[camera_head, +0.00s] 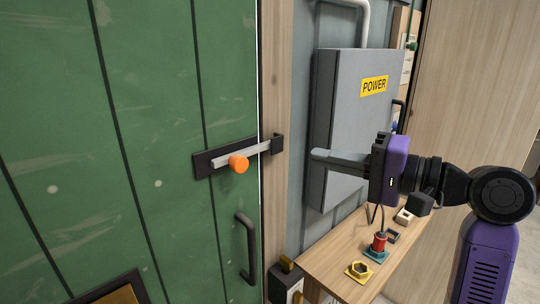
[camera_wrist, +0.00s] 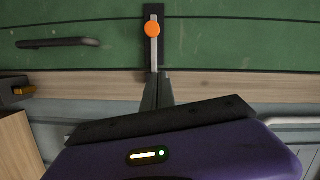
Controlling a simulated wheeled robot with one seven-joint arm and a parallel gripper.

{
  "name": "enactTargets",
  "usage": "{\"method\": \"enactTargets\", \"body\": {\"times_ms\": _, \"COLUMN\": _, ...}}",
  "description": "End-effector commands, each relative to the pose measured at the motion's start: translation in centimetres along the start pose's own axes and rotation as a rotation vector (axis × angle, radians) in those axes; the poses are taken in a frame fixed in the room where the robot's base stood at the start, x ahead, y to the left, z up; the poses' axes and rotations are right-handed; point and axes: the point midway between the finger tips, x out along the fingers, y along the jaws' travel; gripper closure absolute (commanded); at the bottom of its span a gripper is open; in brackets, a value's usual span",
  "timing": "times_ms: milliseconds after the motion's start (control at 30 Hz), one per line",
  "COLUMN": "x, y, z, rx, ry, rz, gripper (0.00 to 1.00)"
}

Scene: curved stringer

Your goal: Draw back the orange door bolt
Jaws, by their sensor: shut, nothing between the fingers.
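The door bolt is a pale metal bar (camera_head: 215,158) with an orange knob (camera_head: 238,163), mounted on a dark plate (camera_head: 203,166) on the green door (camera_head: 140,110). The bar runs right into a dark keeper (camera_head: 277,144) at the frame. In the wrist view the orange knob (camera_wrist: 152,29) shows at top centre, beyond the fingertips. My gripper (camera_head: 314,154) is shut and empty. It is to the right of the bolt, in front of the grey power box, apart from the knob. In the wrist view my gripper's fingers (camera_wrist: 155,80) point toward the bolt.
A grey box with a yellow POWER label (camera_head: 374,86) hangs right of the door frame. A dark door handle (camera_head: 246,248) is below the bolt. A wooden shelf (camera_head: 325,258) below my gripper holds a red-and-teal part (camera_head: 378,245) and a yellow hex piece (camera_head: 359,270).

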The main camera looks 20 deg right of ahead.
Motion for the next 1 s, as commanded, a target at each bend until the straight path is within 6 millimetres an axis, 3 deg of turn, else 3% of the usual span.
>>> {"method": "enactTargets", "body": {"times_ms": 433, "x": 1.0, "y": -0.1, "z": 0.0, "rx": 0.000, "ry": 0.000, "rz": -0.003, "gripper": 1.00}}
{"method": "enactTargets", "body": {"times_ms": 933, "x": 10.1, "y": -0.2, "z": 0.0, "rx": 0.000, "ry": 0.000, "rz": -0.001, "gripper": 1.00}}
{"method": "enactTargets", "body": {"times_ms": 1000, "x": 10.4, "y": -0.2, "z": 1.0, "rx": -0.001, "ry": 0.001, "rz": -0.001, "gripper": 1.00}}
